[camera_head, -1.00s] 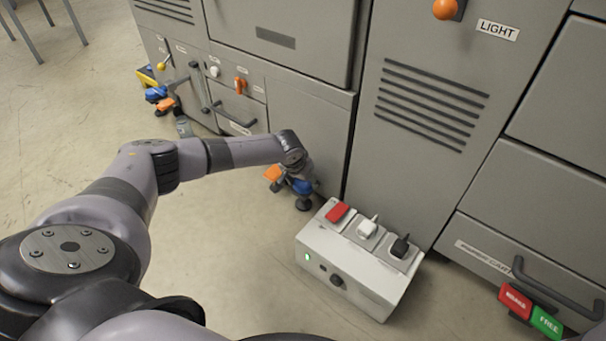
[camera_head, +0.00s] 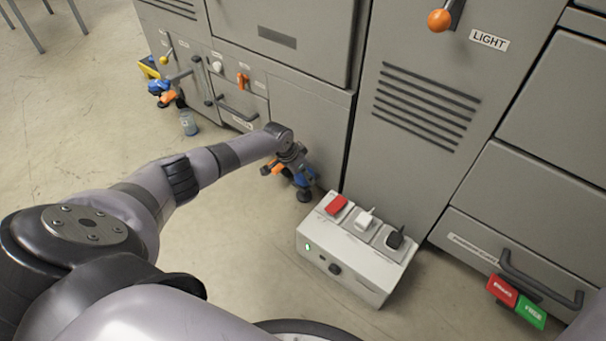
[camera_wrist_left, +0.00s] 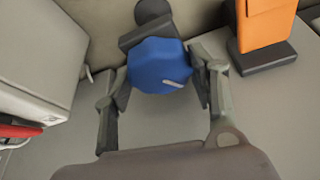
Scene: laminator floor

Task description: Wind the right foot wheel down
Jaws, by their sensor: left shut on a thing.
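The right foot wheel is a blue knob (camera_head: 306,180) low at the cabinet's front, above a dark round foot (camera_head: 304,196). In the left wrist view the blue wheel (camera_wrist_left: 156,62) sits between the two fingers, with a small pale mark on its face. My left gripper (camera_head: 297,170) reaches down to the wheel and is shut on it; its fingers also show on both sides of the wheel in the wrist view (camera_wrist_left: 160,82). The gripper and wrist partly hide the wheel in the head view. My right gripper is out of view.
An orange block (camera_wrist_left: 265,22) stands beside the wheel. A white box with red, white and black switches (camera_head: 345,262) sits on the floor just right of the wheel. A second blue wheel (camera_head: 158,87) is farther left, near a small jar (camera_head: 188,123). The floor at left is open.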

